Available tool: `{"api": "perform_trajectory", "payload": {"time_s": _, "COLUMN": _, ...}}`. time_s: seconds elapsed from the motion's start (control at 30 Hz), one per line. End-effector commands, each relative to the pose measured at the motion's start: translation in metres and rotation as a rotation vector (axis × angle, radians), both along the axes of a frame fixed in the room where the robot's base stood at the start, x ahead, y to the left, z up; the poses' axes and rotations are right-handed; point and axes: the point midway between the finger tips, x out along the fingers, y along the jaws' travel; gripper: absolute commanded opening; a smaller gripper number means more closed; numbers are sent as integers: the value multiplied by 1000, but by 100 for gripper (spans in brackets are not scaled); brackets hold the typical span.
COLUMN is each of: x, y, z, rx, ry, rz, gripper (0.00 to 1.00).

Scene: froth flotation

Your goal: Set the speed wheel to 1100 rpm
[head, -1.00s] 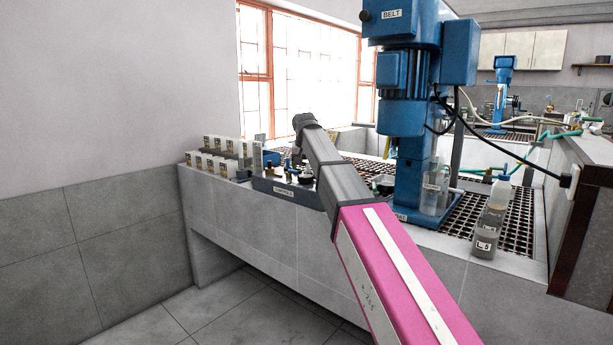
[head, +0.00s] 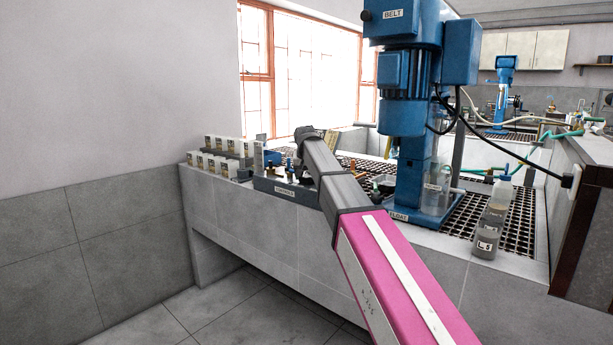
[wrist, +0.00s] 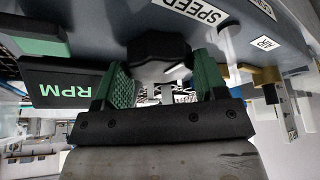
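The speed wheel (wrist: 158,50) is a black lobed knob under the panel's SPEED label (wrist: 202,12) in the wrist view. My gripper (wrist: 158,72) has its two green ribbed fingers apart, one on each side of the wheel. The fingers look close to its edges, but I cannot tell whether they touch it. The dark RPM box (wrist: 62,90) is at the left; no number on it can be read. In the head view the control box (head: 285,190) sits on the bench ledge, partly behind my arm, which hides the wheel and gripper.
The blue flotation machine (head: 405,120) stands right of my arm. A bottle labelled L.5 (head: 488,235) stands on the right ledge. White boxes (head: 222,155) line the ledge's left end. In the wrist view, a white rod (wrist: 230,42) and an AIR label (wrist: 265,43) are right of the wheel.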

Motion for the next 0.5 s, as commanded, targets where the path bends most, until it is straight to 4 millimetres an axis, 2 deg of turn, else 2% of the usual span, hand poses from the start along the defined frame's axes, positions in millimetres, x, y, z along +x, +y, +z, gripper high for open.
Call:
{"api": "perform_trajectory", "payload": {"time_s": 0.23, "x": 0, "y": 1, "z": 0, "rx": 0, "ry": 0, "rz": -110, "gripper": 42}}
{"api": "perform_trajectory", "payload": {"time_s": 0.5, "x": 0, "y": 1, "z": 0, "rx": 1, "ry": 0, "rz": -124, "gripper": 42}}
